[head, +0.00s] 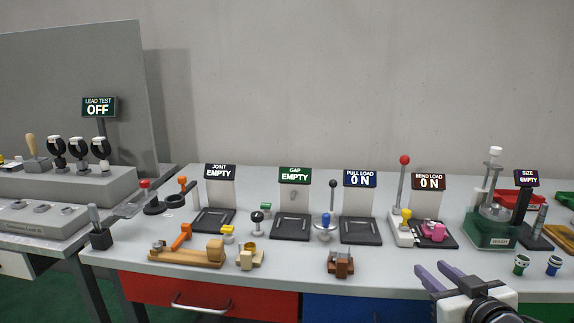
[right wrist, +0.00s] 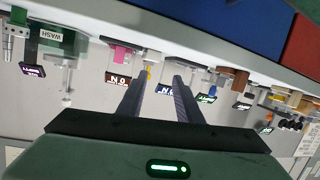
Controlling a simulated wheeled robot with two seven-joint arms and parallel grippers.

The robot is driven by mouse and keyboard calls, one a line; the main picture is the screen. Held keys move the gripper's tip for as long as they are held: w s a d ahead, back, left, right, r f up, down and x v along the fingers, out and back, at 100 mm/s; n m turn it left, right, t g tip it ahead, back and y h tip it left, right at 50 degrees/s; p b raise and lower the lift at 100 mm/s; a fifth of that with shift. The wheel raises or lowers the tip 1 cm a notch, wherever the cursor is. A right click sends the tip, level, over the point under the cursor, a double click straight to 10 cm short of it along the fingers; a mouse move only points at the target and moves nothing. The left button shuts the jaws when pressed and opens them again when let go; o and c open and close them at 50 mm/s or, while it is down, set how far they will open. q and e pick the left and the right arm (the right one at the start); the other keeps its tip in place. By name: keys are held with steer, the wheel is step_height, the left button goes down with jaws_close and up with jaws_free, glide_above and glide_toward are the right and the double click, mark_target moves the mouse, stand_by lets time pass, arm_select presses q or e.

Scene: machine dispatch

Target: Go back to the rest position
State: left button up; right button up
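My right gripper (head: 431,268) shows at the lower right of the head view, with its two purple-grey fingers spread apart and nothing between them. It hangs over the front edge of the grey workbench (head: 330,276). In the right wrist view the same right gripper (right wrist: 160,76) is open and empty, with the bench and its signs beyond the fingertips, tilted upside down. My left gripper is not in the head view.
Test stations with signs line the bench. A pink part (head: 433,231) sits at the bend load station. A green wash unit (head: 491,232) stands at the right. A brown block (head: 341,264) and two small cups (head: 521,264) are near the front edge. Drawers are below.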

steer(key=s+a+f+g, duration=0.3)
steer(key=s+f, duration=0.4)
steer(key=s+a+f+g, duration=0.2)
steer(key=s+f, duration=0.6)
steer(key=s+a+f+g, duration=0.2)
steer(key=s+f+g, duration=0.1)
steer(key=s, duration=0.6)
steer(key=s+a+f+g, duration=0.1)
steer(key=s+f+g, duration=0.2)
steer(key=s, duration=0.7)
steer(key=w+a+f+t+y, duration=0.1)
steer(key=w+a+f+t, duration=0.1)
steer(key=f, duration=0.4)
steer(key=w+a+f+t+y, duration=0.1)
steer(key=a+f+t, duration=0.1)
steer(key=f, duration=0.4)
steer(key=shift+w+a+t, duration=0.4)
steer(key=shift+a, duration=0.3)
